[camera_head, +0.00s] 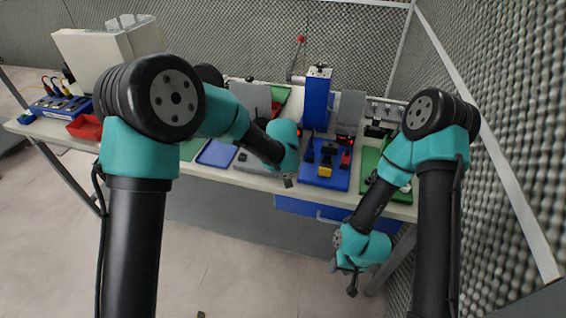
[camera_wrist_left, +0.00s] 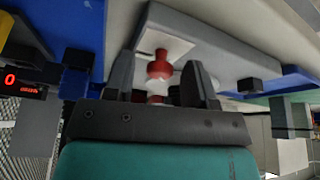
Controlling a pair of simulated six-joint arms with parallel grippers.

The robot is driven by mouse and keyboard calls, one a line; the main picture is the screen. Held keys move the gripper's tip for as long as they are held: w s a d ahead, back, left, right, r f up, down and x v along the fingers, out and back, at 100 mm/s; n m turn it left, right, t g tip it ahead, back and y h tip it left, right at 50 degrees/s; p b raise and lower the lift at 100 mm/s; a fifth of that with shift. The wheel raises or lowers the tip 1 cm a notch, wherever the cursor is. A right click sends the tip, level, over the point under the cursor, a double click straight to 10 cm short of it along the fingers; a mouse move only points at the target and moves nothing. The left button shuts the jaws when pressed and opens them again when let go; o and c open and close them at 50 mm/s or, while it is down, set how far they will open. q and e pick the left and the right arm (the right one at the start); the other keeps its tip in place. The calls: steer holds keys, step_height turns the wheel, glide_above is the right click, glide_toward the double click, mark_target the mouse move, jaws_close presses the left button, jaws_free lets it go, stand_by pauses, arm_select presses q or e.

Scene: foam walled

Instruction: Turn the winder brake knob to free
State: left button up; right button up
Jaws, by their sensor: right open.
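In the left wrist view a red knob (camera_wrist_left: 159,66) stands on a white plate on a grey box (camera_wrist_left: 200,35). My left gripper (camera_wrist_left: 158,75) has its two dark fingers apart, one on each side of the red knob, with gaps showing between fingers and knob; I see no grip on it. In the head view my left gripper (camera_head: 287,181) is over the bench, beside the blue base, and my arm hides the knob. My right gripper (camera_head: 350,284) is open and empty, low in front of the bench. The knob's markings are not readable.
A blue upright machine (camera_head: 317,100) on a blue base stands at the bench's middle. A red-digit display (camera_wrist_left: 24,86) shows in the left wrist view. A blue tray (camera_head: 216,153) and red bin (camera_head: 85,127) lie to the left. Foam walls close the back and right.

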arm_select(q)
steer(key=shift+r, duration=0.15)
steer(key=d+v, duration=0.1)
steer(key=v, duration=1.6)
steer(key=shift+a, duration=0.45)
steer(key=shift+s, duration=0.1)
steer(key=s+a+f+g+h, duration=0.15)
steer(key=a+f, duration=0.25)
steer(key=f, duration=0.4)
steer(key=s+a+f+g, duration=0.1)
steer(key=s+a+f, duration=0.1)
steer(key=a+f, duration=0.4)
steer(key=s+a+f+g+h, duration=0.1)
steer(key=a+f, duration=0.2)
steer(key=f, duration=0.6)
steer(key=s+a+f+n, duration=0.3)
steer(key=s+a+f, duration=1.2)
steer(key=s, duration=0.1)
steer(key=shift+s+f+h, duration=0.25)
steer(key=shift+s+h, duration=0.1)
steer(key=shift+s, duration=0.05)
